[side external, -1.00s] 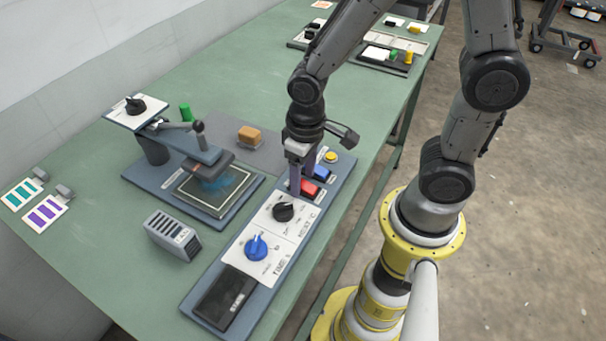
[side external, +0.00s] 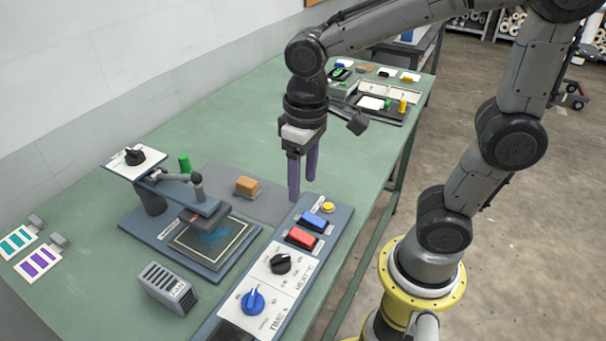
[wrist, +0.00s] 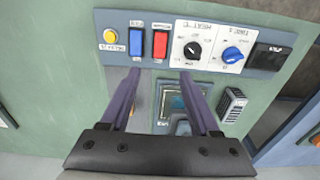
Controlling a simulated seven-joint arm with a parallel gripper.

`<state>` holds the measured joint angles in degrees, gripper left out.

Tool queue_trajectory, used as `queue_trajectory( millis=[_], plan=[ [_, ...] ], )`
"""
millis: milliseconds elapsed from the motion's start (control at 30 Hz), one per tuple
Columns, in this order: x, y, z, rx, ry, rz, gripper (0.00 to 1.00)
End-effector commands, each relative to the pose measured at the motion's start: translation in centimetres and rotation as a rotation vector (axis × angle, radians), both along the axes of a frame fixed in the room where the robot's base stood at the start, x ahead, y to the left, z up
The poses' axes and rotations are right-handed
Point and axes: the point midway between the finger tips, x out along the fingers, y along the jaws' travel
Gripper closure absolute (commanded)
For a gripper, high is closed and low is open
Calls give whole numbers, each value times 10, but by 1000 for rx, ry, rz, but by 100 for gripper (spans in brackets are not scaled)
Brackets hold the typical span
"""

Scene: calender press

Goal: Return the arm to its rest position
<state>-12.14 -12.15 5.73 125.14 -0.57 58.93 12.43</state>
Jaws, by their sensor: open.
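My gripper (side external: 302,178) is open and empty, with its two purple fingers pointing down, raised above the table behind the control panel. In the wrist view its fingers (wrist: 157,85) are spread apart with nothing between them. The control panel (side external: 318,253) lies below, with a blue button (side external: 312,221), a red button (side external: 301,238), a yellow button (side external: 328,207), a black knob (side external: 280,263) and a blue knob (side external: 252,301). The press (side external: 205,222) stands to the left of the panel, with its plate above a dark square bed.
A tan block (side external: 247,186) sits on a grey mat. A green cylinder (side external: 185,164) stands behind the press. A grey vented box (side external: 167,287) is in front of it. Cards with coloured stripes (side external: 38,263) lie at left. Trays (side external: 385,95) stand at the far end.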

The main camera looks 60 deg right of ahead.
Motion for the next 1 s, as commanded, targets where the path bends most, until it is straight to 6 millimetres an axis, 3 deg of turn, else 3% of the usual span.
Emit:
queue_trajectory(
  millis=[400,533,800,1000],
  plan=[
    [0,-1,5,0,0,-3,38],
    [-2,-8,17,9,-49,-32,38],
    [-46,-39,48,33,-284,-99,38],
    [-74,-50,47,18,-422,-73,38]
  ],
)
